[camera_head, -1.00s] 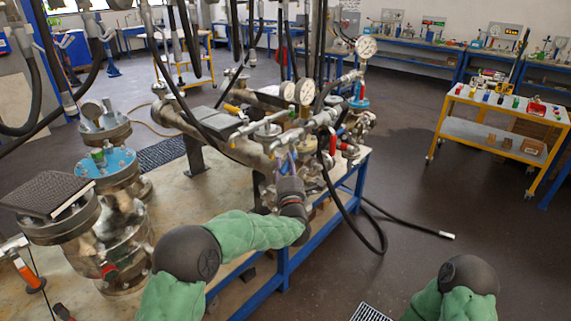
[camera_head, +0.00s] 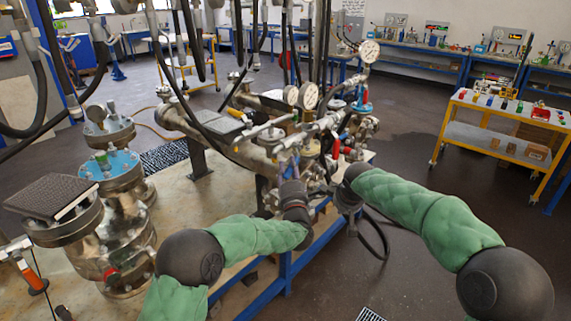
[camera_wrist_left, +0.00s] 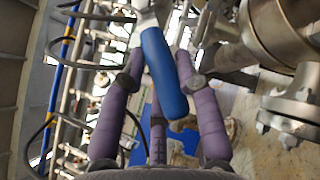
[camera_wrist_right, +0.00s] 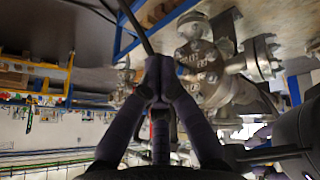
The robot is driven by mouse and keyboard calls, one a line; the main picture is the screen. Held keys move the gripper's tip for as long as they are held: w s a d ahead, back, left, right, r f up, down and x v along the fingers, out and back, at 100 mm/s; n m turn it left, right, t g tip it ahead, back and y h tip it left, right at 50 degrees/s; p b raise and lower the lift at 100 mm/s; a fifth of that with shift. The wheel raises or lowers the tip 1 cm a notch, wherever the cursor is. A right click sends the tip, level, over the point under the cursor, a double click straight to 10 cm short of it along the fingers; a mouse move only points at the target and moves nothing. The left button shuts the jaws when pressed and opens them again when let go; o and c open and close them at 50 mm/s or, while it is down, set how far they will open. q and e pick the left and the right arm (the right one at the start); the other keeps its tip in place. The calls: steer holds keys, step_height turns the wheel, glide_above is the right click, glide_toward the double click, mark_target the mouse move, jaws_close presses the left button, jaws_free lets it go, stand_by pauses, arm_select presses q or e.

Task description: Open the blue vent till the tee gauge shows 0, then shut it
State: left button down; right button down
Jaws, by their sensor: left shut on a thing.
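My left gripper (camera_head: 287,166) is at the front of the pipe assembly. In the left wrist view its purple fingers (camera_wrist_left: 165,85) are shut on the blue vent handle (camera_wrist_left: 164,72), which lies lengthwise between them. In the head view my own gripper and the pipework mostly hide this handle. Three round gauges stand above the pipes: a tall one (camera_head: 367,51) and two lower ones (camera_head: 308,96) (camera_head: 291,95). I cannot tell which is the tee gauge, and their readings are too small.
A black hose (camera_wrist_right: 133,22) passes close to my right fingertips. Red (camera_head: 335,145) and yellow (camera_head: 241,138) handles crowd the pipework. Flanged vessels (camera_head: 125,235) stand at the left. A yellow trolley (camera_head: 446,130) stands at the right, with open floor before it.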

arm_select(q)
steer(key=shift+f, duration=0.35)
steer(key=shift+d, duration=0.1)
arm_select(e)
step_height(320, 180, up, 14)
steer(key=t+h, duration=0.1)
steer(key=t, duration=0.1)
steer(key=s+a+r+n+t+y, duration=0.1)
steer(key=s+a+r+n, duration=0.2)
steer(key=a, duration=0.6)
steer(key=a+r+n+y, duration=0.25)
steer(key=a+r, duration=0.25)
steer(key=a, duration=0.4)
glide_above(286, 176)
step_height(286, 176, down, 9)
steer(key=shift+f+h, duration=0.35)
steer(key=shift+f, duration=0.25)
